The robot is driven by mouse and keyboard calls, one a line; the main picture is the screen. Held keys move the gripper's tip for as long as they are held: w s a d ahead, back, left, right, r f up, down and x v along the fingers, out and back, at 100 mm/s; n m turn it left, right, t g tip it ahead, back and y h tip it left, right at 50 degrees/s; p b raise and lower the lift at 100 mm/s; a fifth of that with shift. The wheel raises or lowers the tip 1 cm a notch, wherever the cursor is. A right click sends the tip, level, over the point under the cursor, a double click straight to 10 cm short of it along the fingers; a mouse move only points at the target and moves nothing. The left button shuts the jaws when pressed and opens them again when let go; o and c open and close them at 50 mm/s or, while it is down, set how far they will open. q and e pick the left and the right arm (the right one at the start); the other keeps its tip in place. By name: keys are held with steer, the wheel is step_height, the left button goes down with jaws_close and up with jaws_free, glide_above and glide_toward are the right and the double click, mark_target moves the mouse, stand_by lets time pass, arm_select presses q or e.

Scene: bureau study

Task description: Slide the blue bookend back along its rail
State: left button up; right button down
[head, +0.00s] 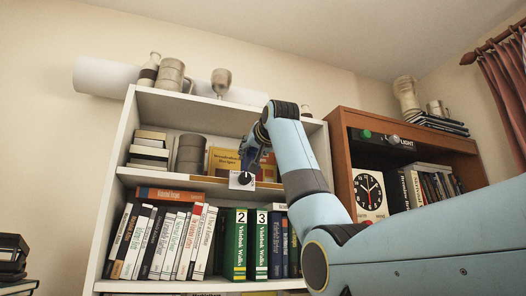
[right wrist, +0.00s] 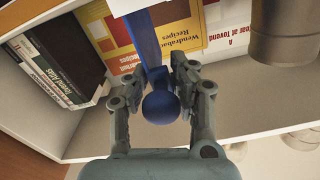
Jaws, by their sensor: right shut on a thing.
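The blue bookend (right wrist: 142,38) shows in the right wrist view as a flat upright bar with a round blue knob (right wrist: 160,106). My right gripper (right wrist: 165,82) is shut on the bookend at the knob, with one finger on each side. In the head view my right gripper (head: 250,160) is at the upper shelf of the white bookcase, and my own arm partly covers this spot. My left gripper is not in view.
Recipe books (right wrist: 178,22) stand directly behind the bookend. A grey canister (head: 190,153) and stacked books (head: 149,150) are left of it in the head view.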

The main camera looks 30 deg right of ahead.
steer(key=shift+w+a+r, duration=0.1)
steer(key=shift+w+a, duration=0.05)
steer(key=shift+a, duration=0.45)
steer(key=shift+w+a+r, duration=0.1)
steer(key=shift+a, duration=0.45)
steer(key=a, duration=0.1)
steer(key=a+p, duration=0.1)
steer(key=a, duration=0.1)
steer(key=shift+w+a+f, duration=0.1)
steer(key=shift+w+a, duration=0.05)
steer(key=shift+w, duration=0.25)
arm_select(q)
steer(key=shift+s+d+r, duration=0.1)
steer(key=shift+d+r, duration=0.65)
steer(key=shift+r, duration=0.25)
arm_select(e)
steer(key=shift+w+a, duration=0.25)
steer(key=shift+a, duration=0.75)
